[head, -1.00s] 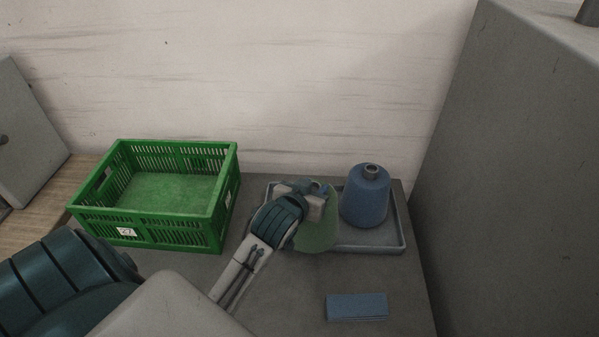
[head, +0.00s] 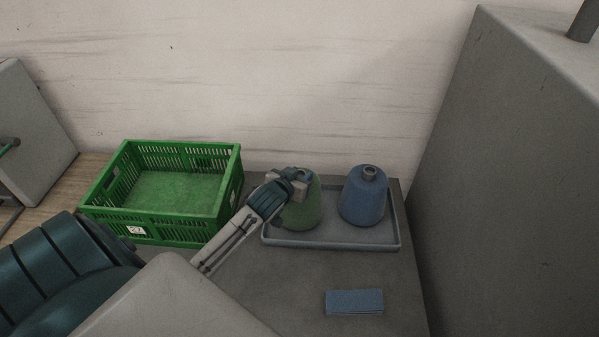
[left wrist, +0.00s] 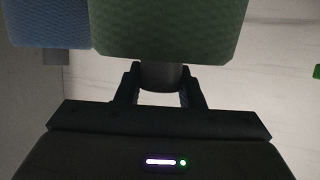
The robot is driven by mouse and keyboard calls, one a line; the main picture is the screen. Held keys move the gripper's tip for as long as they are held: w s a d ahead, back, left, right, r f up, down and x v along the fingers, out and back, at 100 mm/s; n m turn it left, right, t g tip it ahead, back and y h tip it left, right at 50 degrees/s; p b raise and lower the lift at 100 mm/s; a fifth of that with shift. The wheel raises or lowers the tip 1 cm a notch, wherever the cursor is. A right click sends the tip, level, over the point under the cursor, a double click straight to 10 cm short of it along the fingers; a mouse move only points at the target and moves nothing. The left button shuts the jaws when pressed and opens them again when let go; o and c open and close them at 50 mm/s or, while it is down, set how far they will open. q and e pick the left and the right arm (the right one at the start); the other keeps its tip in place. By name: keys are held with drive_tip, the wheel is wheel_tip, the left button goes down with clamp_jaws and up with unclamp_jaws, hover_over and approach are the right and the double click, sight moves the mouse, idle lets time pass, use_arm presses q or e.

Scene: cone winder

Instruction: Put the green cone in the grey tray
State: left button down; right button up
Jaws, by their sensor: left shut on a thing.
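The green cone (head: 307,208) stands upright at the left part of the grey tray (head: 330,241), inside its rim as seen in the head view. I cannot tell whether its base rests on the tray floor or is slightly above it. My left gripper (head: 297,178) is shut on the cone's narrow top end and covers part of its upper left side. In the left wrist view the two fingers (left wrist: 160,82) hold the grey tip of the green cone (left wrist: 170,30). My right gripper is not in view.
A blue cone (head: 363,199) stands in the right part of the tray; it also shows in the left wrist view (left wrist: 48,22). A green crate (head: 170,228) stands left of the tray. A blue block (head: 354,302) lies in front. A large grey housing (head: 510,190) rises at the right.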

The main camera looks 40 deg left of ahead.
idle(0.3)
use_arm(q)
drive_tip(key=c, duration=1)
unclamp_jaws()
drive_tip(key=shift+f, duration=0.1)
drive_tip(key=shift+o, duration=0.2)
drive_tip(key=shift+s, duration=0.15)
drive_tip(key=shift+s+d+b, duration=0.1)
drive_tip(key=shift+s+b, duration=0.2)
drive_tip(key=shift+s, duration=0.05)
drive_tip(key=b+v, duration=0.2)
drive_tip(key=v, duration=0.9)
drive_tip(key=shift+r, duration=0.25)
